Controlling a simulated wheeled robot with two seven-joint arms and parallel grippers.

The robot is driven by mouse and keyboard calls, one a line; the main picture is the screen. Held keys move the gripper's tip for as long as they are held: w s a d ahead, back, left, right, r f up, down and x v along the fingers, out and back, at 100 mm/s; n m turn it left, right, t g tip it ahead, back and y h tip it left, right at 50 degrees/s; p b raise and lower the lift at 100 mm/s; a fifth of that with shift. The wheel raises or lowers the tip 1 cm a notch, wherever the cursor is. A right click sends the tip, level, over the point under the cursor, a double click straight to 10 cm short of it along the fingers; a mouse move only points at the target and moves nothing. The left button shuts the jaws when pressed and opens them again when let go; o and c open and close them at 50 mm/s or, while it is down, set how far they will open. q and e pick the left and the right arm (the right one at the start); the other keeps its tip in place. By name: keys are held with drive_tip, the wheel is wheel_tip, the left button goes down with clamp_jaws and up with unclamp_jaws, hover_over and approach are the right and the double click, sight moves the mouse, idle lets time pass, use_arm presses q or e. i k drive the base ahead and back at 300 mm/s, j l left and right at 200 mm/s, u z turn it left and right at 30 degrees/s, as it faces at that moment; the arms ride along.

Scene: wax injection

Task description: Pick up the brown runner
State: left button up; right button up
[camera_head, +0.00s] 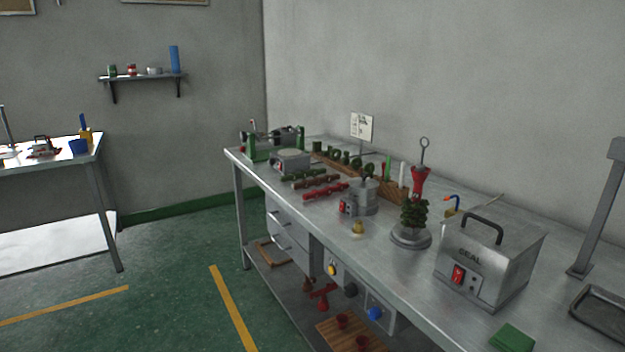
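The brown runner (315,184) is a small dark brown bar with a knobbly outline. It lies on the metal workbench (395,262), left of the middle of its top. It lies between a green runner (302,174) behind it and a red runner (326,191) in front of it, roughly parallel to both. Neither of my grippers shows in the head view.
A small grey pot (362,197) stands right of the runners. A wax tree on a round base (410,238) and a box marked SEAL (482,268) stand farther right. A grey device (291,161) and a green-framed machine (262,147) stand behind left. Green floor lies left.

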sight(305, 184)
drive_tip(key=i+j+z, duration=0.1)
drive_tip(key=i+j, duration=1)
drive_tip(key=j, duration=0.3)
drive_tip(key=i+l+z, duration=0.05)
